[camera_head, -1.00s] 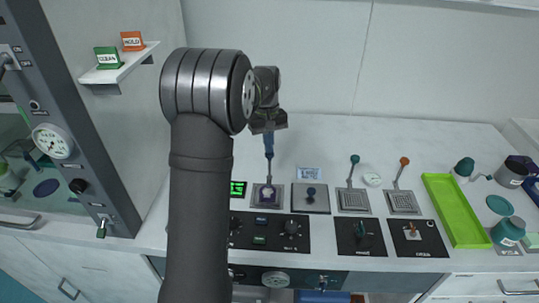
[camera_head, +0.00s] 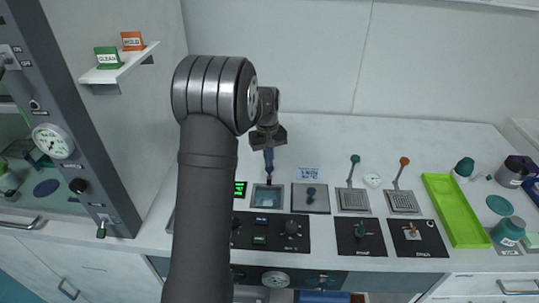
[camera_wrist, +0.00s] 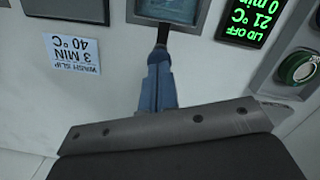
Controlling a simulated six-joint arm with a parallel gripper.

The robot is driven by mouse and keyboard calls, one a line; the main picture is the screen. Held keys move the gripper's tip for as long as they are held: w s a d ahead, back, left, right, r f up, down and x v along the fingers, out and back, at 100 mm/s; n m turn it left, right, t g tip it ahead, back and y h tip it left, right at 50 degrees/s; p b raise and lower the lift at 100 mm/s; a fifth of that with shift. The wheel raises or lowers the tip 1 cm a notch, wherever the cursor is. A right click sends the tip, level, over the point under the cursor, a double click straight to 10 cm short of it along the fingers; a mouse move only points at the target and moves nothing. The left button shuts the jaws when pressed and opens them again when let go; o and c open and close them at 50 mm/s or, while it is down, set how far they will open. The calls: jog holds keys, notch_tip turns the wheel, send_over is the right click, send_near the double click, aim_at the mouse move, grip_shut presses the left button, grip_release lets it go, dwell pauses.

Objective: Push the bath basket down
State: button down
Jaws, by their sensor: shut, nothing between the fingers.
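The bath (camera_head: 266,197) is a small square well in the counter with pale blue liquid in it. It also shows at the top edge of the wrist view (camera_wrist: 172,10). The basket itself cannot be made out in the liquid. Its dark handle (camera_wrist: 162,34) shows between my fingertips and the bath rim.
A green display (camera_wrist: 249,18) reads lid off, 21 °C, 0 min. A wash slip card (camera_wrist: 73,53) reads 3 min, 40 °C. Right of the bath are a lidded square (camera_head: 310,198), two handled baskets (camera_head: 354,200) and a green tray (camera_head: 456,211). A control panel (camera_head: 270,232) lies in front.

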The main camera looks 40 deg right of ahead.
jog(key=shift+w+d+r, duration=0.15)
jog(key=shift+w, duration=0.3)
jog(key=shift+w+d+r, duration=0.2)
jog(key=shift+w, duration=0.3)
jog(key=shift+w+d+r, duration=0.15)
jog(key=shift+w, duration=0.3)
jog(key=shift+r, duration=0.15)
notch_tip(320, 180, up, 17)
jog(key=w, duration=0.1)
jog(key=shift+w+d, duration=0.3)
jog(key=shift+w, duration=0.05)
jog(key=f, duration=0.5)
jog(key=s+f, duration=0.1)
jog(key=f, duration=1.1)
jog(key=shift+s+a, duration=0.3)
jog(key=shift+s, duration=0.05)
